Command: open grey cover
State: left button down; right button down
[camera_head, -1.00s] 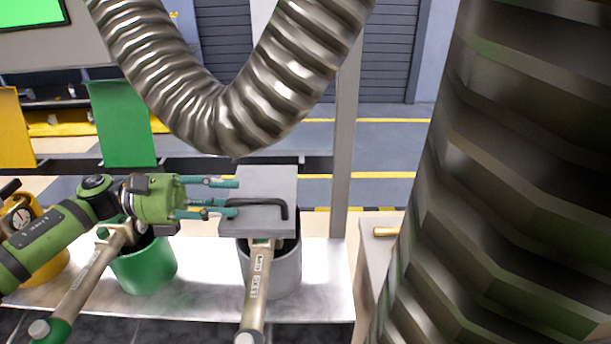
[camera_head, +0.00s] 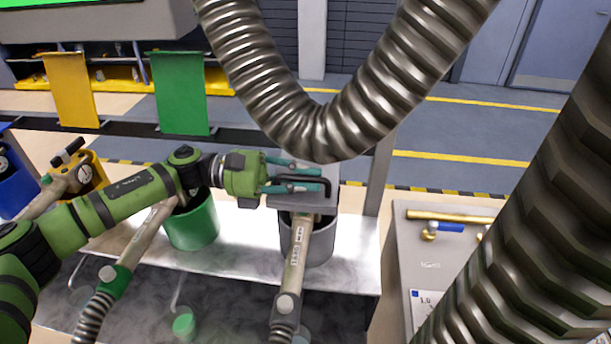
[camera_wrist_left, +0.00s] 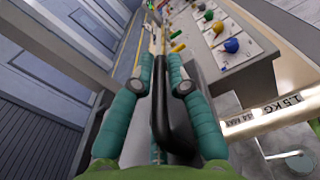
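The grey cover (camera_head: 288,201) is a flat grey plate with a black bent handle on top. It lies over the mouth of a grey bucket (camera_head: 321,240); the hanging metal hose hides part of its far side. My left gripper (camera_head: 322,180) reaches in from the left, its teal fingers on either side of the handle. In the left wrist view, the black handle (camera_wrist_left: 172,112) runs between the fingers (camera_wrist_left: 161,62), which close in on it with almost no gap. The cover looks flat, not clearly lifted. My right gripper is not in view.
A thick ribbed metal hose (camera_head: 345,125) hangs just behind the cover. A large dark ribbed hose (camera_head: 540,210) blocks the right side. A green bucket (camera_head: 193,227) stands left of the grey one, with raised green (camera_head: 182,95) and yellow (camera_head: 76,90) covers behind.

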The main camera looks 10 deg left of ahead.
pick_arm(q)
jog(key=shift+r, duration=0.1)
jog(key=shift+w+r+n, duration=0.15)
jog(key=shift+r+n, duration=0.25)
jog(key=shift+r, duration=0.05)
jog(key=w+r+n, duration=0.1)
jog(key=r+n+b, duration=0.1)
jog(key=r, duration=0.1)
jog(key=w+r+n, duration=0.1)
jog(key=r+n, duration=0.1)
jog(key=shift+w+r+b, duration=0.1)
jog(key=shift+w+b, duration=0.25)
jog(key=shift+w+r+n+b, duration=0.4)
jog(key=shift+w+r+b, duration=0.45)
jog(key=shift+w+r, duration=0.3)
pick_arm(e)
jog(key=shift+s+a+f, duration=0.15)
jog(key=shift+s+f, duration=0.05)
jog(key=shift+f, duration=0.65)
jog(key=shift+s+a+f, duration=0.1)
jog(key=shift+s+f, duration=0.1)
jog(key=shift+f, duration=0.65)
